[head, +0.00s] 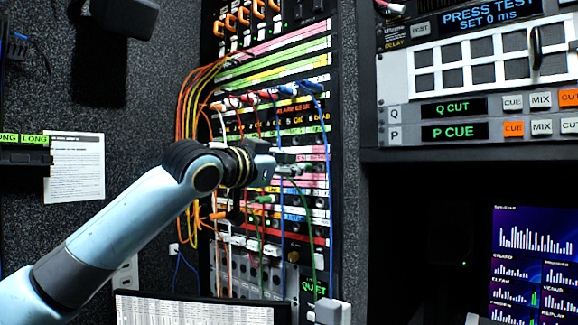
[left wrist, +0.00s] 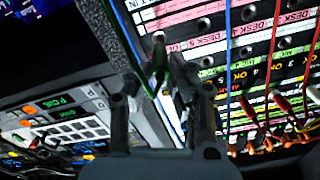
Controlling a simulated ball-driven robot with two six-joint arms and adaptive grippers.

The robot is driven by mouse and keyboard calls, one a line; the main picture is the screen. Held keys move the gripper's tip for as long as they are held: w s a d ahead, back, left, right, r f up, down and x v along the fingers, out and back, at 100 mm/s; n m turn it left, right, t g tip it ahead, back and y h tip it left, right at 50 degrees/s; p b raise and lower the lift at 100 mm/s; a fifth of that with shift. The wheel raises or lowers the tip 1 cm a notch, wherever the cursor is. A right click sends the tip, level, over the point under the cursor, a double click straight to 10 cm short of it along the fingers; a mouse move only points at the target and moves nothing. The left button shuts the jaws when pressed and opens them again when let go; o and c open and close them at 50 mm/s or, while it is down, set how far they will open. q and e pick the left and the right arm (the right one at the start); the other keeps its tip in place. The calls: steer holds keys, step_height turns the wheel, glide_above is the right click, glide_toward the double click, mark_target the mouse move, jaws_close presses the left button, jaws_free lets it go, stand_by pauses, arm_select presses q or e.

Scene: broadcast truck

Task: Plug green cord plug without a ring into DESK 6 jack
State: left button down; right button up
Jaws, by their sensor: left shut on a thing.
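My left gripper (head: 290,170) is at the patch panel's right side, in front of the pink-labelled rows. In the left wrist view the gripper (left wrist: 163,85) is shut on a green cord plug (left wrist: 160,60), its tip pointing at the panel face. I cannot tell whether this plug bears a ring, or whether its tip touches a jack. A green cord (head: 312,230) hangs below the gripper in the head view. The pink strip (left wrist: 208,38) in the wrist view shows DESK 5 and other DESK labels beside open jacks; DESK 6 is not readable. My right gripper is not seen.
Another green plug (head: 264,199) sits in the panel lower left. Orange, red, white and blue cords crowd the panel; a blue cord (head: 326,140) hangs close to my gripper.

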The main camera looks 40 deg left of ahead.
arm_select(q)
steer(key=shift+w+d+p, duration=0.1)
steer(key=shift+w+p, duration=0.4)
steer(key=shift+w, duration=0.4)
steer(key=shift+w+p, duration=0.45)
steer(key=shift+w, duration=0.55)
steer(key=c, duration=1.2)
jaws_free()
steer(key=shift+d, duration=0.1)
steer(key=shift+o, duration=0.2)
steer(key=shift+s, duration=0.35)
steer(key=s, duration=0.6)
steer(key=shift+s+a, duration=0.25)
steer(key=shift+s, duration=0.15)
